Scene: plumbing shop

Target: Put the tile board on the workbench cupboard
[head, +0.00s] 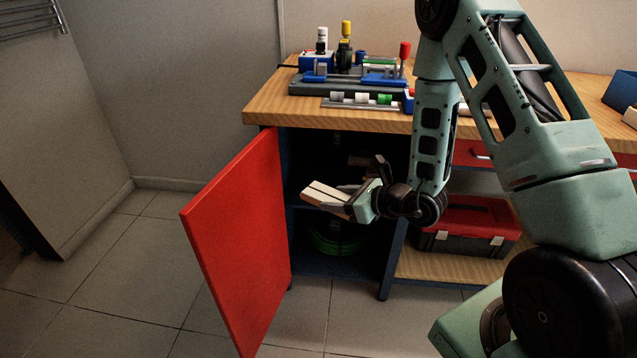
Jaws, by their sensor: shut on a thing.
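The workbench cupboard (298,165) stands under the left end of the wooden bench, with its red door (245,240) swung open to the left. Its inside is dark, with a shelf (300,207) partway up. My gripper (352,191) is shut on a pale, flat tile board (324,193) in front of the cupboard opening, about at shelf height. The board is tilted and points left. I cannot tell whether part of it is inside the opening. My gripper and arm hide part of the cupboard's right side.
A green coil (335,240) lies low in the cupboard. A dark object (360,160) shows behind my gripper. A red and black toolbox (470,225) sits on the lower shelf to the right. A blue and grey fixture (350,82) stands on the bench top. The floor at left is clear.

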